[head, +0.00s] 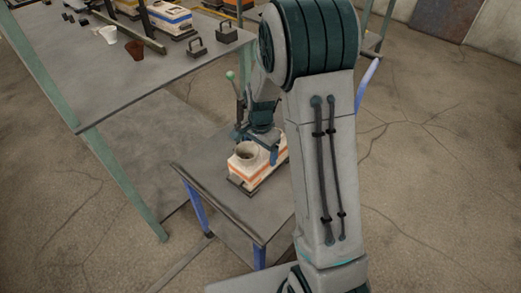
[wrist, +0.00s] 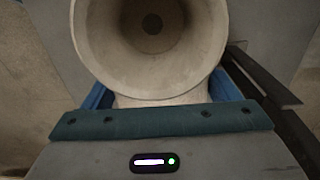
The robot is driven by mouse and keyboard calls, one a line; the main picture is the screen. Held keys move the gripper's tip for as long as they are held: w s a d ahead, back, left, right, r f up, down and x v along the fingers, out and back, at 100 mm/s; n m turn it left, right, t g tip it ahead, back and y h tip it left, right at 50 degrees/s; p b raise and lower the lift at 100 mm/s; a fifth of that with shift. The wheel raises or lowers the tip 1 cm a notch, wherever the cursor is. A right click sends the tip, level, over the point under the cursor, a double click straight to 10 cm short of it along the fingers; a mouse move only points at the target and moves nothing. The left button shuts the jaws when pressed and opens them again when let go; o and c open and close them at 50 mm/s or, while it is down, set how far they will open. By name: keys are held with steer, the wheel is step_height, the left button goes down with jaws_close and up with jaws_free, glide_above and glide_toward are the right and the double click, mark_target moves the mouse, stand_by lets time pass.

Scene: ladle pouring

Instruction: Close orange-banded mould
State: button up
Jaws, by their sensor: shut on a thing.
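The orange-banded mould (head: 245,175) is a pale block with orange stripes on a dark base plate on the small low table. A round, beige pouring cup (head: 245,149) stands on its top. In the wrist view the pouring cup (wrist: 150,45) fills the upper middle, its mouth facing the camera. My gripper (head: 268,150) is over the mould, its blue fingers on both sides of the cup's neck, shut on it. My arm and gripper hide the mould's far right part. I cannot tell whether the upper part rests fully on the lower one.
The small table (head: 220,185) has blue legs and bare room left of the mould. A larger grey workbench (head: 110,75) stands behind to the left, with a brown cup (head: 135,50), a white cup (head: 108,34), dark handled weights (head: 227,32) and another pale mould (head: 170,16).

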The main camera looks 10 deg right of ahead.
steer(key=shift+r, duration=0.1)
steer(key=o, duration=1.7)
steer(key=shift+r, duration=0.35)
steer(key=r, duration=0.3)
steer(key=d+r+p, duration=0.1)
steer(key=shift+s+r, duration=0.15)
steer(key=shift+s, duration=0.1)
steer(key=s+d+r, duration=0.1)
steer(key=d+r, duration=0.1)
steer(key=d, duration=0.1)
steer(key=s+d+r, duration=0.2)
steer(key=d, duration=0.1)
steer(key=s+d+r, duration=0.2)
steer(key=d, duration=0.1)
steer(key=shift+s+p, duration=0.25)
steer(key=shift+p, duration=0.1)
